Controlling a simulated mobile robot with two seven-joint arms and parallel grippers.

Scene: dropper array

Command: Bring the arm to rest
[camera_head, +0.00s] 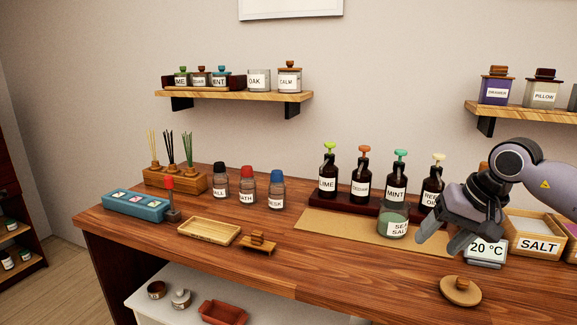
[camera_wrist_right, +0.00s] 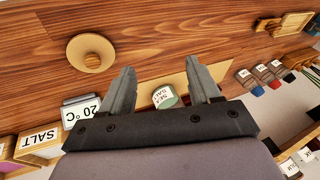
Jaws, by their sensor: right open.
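My right gripper (camera_head: 440,240) is at the right side of the wooden counter (camera_head: 330,270), held above it beside the sea salt jar. In the right wrist view my gripper (camera_wrist_right: 160,80) has its two fingers spread wide apart with nothing between them. The sea salt jar (camera_head: 393,222) is open-topped with green contents and stands on a tan mat; in the right wrist view the jar (camera_wrist_right: 164,97) shows beyond the fingers. A round wooden lid with a knob (camera_head: 460,290) lies on the counter in front of my gripper. My left gripper is not in view.
A temperature display (camera_head: 486,252) and a salt box (camera_head: 538,240) are at the right. A wooden tray (camera_head: 208,231) and blue box (camera_head: 136,205) are left. The counter's front middle is clear.

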